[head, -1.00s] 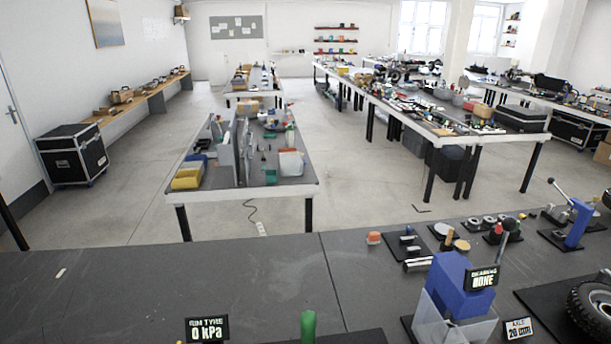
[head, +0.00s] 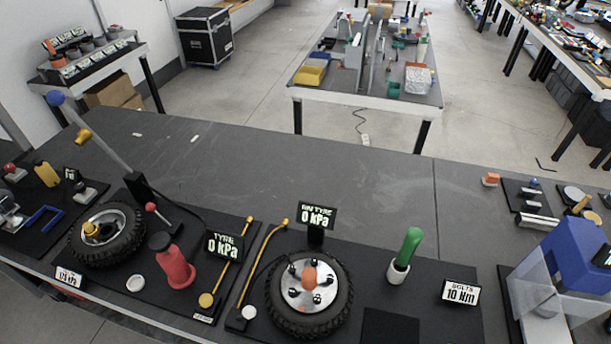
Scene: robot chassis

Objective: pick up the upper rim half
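A silver rim disc (head: 296,298) with several bolts and an orange knob (head: 310,278) sits inside a black tyre (head: 341,308) on the bench, beside the "RIM TYRE 0 kPa" sign (head: 317,216). I cannot tell for certain whether this disc is the upper rim half. A second black tyre (head: 80,258) lies to the left, with a silver rim (head: 113,222) and a yellow fitting (head: 91,229) inside it. Neither of my grippers shows in this view.
A red bottle-shaped tool (head: 173,267) stands between the tyres. A green-handled tool (head: 409,247) stands in a white cup right of the rim tyre. A blue press-like block (head: 568,262) with clear panels is at the right. The bench behind the tyres is mostly clear.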

